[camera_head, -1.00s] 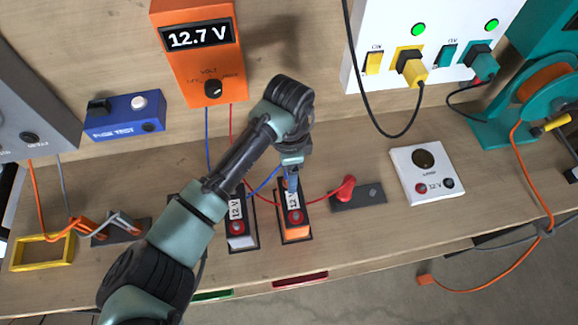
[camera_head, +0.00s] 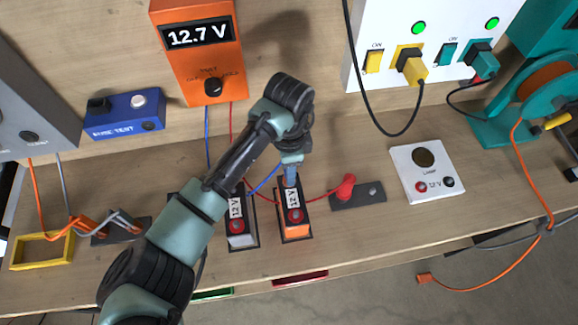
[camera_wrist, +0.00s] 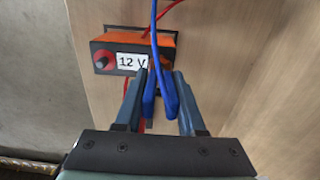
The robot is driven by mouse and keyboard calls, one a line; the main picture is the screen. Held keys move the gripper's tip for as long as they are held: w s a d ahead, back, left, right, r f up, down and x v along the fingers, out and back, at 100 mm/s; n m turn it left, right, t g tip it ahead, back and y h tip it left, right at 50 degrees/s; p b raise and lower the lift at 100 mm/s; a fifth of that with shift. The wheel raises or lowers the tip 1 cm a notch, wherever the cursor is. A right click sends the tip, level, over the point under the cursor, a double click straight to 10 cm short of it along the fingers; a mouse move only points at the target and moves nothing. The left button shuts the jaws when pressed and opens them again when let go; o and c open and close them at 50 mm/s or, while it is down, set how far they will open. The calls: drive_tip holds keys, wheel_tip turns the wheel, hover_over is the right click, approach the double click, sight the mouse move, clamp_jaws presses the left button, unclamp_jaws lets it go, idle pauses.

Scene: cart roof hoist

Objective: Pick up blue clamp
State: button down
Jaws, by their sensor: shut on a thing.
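The blue clamp (camera_wrist: 158,95) shows between the fingers of my gripper (camera_wrist: 160,90) in the wrist view, with its blue lead running up from it. My gripper is shut on the clamp. In the head view my gripper (camera_head: 291,170) is over the far end of the orange 12 V battery (camera_head: 294,216), and my wrist hides most of the clamp. The orange battery also shows in the wrist view (camera_wrist: 135,45), just beyond the clamp. I cannot tell whether the clamp still touches the battery.
A second 12 V battery (camera_head: 238,222) stands close on the left. A red clamp (camera_head: 346,187) sits on a dark block to the right, its red lead passing near my gripper. The orange meter (camera_head: 201,60) reads 12.7 V. A lamp panel (camera_head: 425,172) lies farther right.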

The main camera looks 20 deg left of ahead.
drive_tip(key=shift+r, duration=0.1)
idle(0.8)
wheel_tip(320, 180, up, 10)
drive_tip(key=shift+f+b, duration=0.1)
drive_tip(key=shift+b, duration=0.95)
drive_tip(key=shift+d, duration=0.1)
